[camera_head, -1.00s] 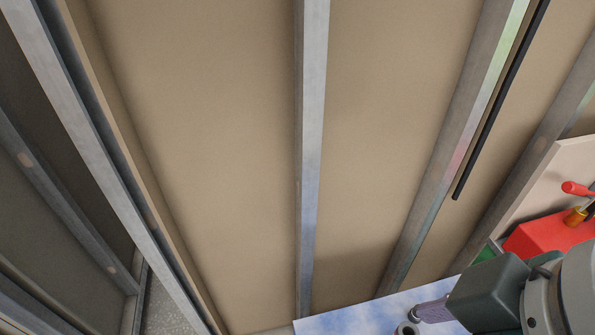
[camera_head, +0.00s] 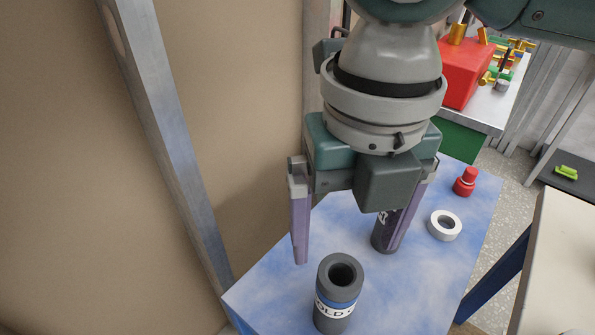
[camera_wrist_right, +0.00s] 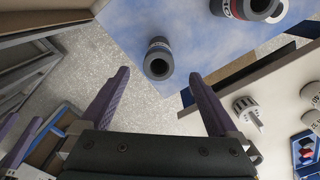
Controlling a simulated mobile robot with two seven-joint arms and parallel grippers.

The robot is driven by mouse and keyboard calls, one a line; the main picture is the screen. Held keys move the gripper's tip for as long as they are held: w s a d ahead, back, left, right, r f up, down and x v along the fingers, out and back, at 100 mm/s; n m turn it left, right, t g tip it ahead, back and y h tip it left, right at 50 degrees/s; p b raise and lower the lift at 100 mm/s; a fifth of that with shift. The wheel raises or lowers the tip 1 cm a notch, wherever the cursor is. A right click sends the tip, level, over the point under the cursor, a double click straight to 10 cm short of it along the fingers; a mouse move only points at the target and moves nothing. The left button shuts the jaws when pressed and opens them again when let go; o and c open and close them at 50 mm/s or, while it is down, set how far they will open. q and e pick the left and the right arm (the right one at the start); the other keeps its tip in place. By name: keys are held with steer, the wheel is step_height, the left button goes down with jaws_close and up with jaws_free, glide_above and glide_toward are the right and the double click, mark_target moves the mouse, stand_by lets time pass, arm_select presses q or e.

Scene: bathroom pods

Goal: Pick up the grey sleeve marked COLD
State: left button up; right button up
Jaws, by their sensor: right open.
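The grey sleeve marked COLD (camera_head: 338,297) stands upright on the blue-white tabletop (camera_head: 262,290) in the head view, with a blue band and white label. My right gripper (camera_head: 352,240) is open and points down behind the sleeve, its fingers apart and empty. A second dark sleeve (camera_head: 384,236) stands partly hidden behind its right finger. In the wrist view, a dark sleeve (camera_wrist_right: 158,62) with an unreadable label shows ahead, between the fingers (camera_wrist_right: 157,100). A red-banded sleeve (camera_wrist_right: 238,9) shows at the top. Purple finger-like parts at that view's lower left may be my left gripper (camera_wrist_right: 20,140).
A white ring (camera_head: 444,225) and a small red object (camera_head: 465,182) stand at the table's right. A red box (camera_head: 466,75) is on a stand behind. A beige wall with metal studs (camera_head: 165,130) borders the left. A pale bench (camera_head: 560,260) is at right.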

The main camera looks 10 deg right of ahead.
mark_target(345, 259)
step_height(345, 259, down, 4)
steer(key=shift+d+f, duration=0.1)
steer(key=shift+f, duration=0.15)
steer(key=f, duration=0.5)
steer(key=shift+s+a+f, duration=0.2)
steer(key=shift+s, duration=0.15)
steer(key=c, duration=1.4)
